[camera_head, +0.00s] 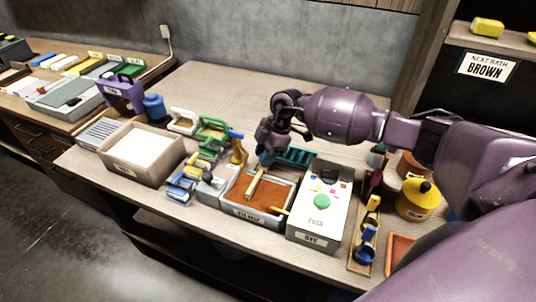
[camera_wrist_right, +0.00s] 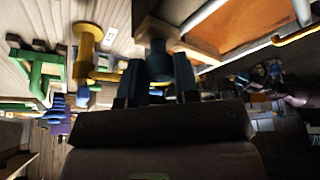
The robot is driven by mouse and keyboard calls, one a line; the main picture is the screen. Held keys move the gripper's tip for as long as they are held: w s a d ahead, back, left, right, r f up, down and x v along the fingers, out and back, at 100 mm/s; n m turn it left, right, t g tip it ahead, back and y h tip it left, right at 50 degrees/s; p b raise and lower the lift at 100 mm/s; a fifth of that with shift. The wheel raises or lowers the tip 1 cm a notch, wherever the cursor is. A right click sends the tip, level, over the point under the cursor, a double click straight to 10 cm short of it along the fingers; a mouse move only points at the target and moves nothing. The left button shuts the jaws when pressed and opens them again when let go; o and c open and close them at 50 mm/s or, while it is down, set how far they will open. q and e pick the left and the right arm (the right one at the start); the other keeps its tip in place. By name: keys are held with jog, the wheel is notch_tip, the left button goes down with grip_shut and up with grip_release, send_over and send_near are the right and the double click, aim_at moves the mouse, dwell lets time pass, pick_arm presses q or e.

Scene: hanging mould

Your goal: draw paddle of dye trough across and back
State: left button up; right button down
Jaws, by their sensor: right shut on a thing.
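The dye trough (camera_head: 288,205) is a grey tray of orange-brown dye near the table's front edge, with a label on its front. Its wooden paddle (camera_head: 254,185) stands tilted, its lower end in the dye. My right gripper (camera_head: 267,158) is over the back of the trough, shut on the upper end of the paddle. In the right wrist view, its dark fingers (camera_wrist_right: 157,75) are close together, and the orange dye trough (camera_wrist_right: 190,17) shows at the upper right. The grip itself is partly hidden by the fingers. My left gripper is not in view.
A beige bin (camera_head: 178,160) is farther left; a yellow pot (camera_head: 417,202) stands right. The table's back is clear.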

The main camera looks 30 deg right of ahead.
jog(key=c, duration=1.2)
grip_release()
jog(key=shift+w+a, duration=0.1)
jog(key=shift+w, duration=0.05)
jog(key=o, duration=0.3)
jog(key=shift+w+a, duration=0.1)
jog(key=shift+o, duration=0.2)
jog(key=shift+r, duration=0.1)
jog(key=v, duration=1)
jog(key=shift+d+r+p, duration=0.25)
jog(key=shift+p, duration=0.1)
